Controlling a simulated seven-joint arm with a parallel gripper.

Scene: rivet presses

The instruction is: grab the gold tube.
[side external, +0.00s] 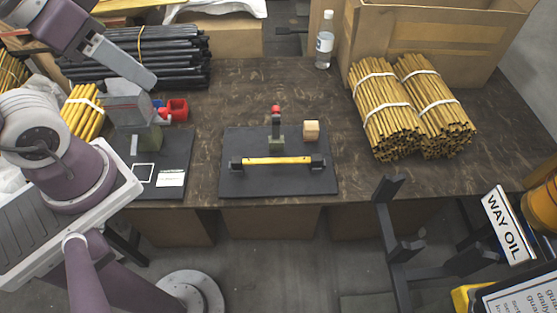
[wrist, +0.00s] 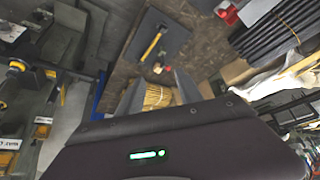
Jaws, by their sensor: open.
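The gold tube (side external: 276,160) lies level across two black end supports on a dark board (side external: 240,186) in the middle of the table. It also shows as a thin gold bar in the wrist view (wrist: 152,47), beyond the fingertips. My gripper (wrist: 158,78) is open, its two grey fingers spread apart. It is up at the left side in the side view, well away from the tube and touching nothing that I can make out. The tube's full length is in plain sight in the side view.
Behind the tube stand a red-topped press (side external: 277,128) and a small wooden block (side external: 311,130). Bundles of gold tubes (side external: 385,108) lie to the right, black rods (side external: 140,55) back left. A bottle (side external: 325,42) stands at the back. The table around the board is mostly clear.

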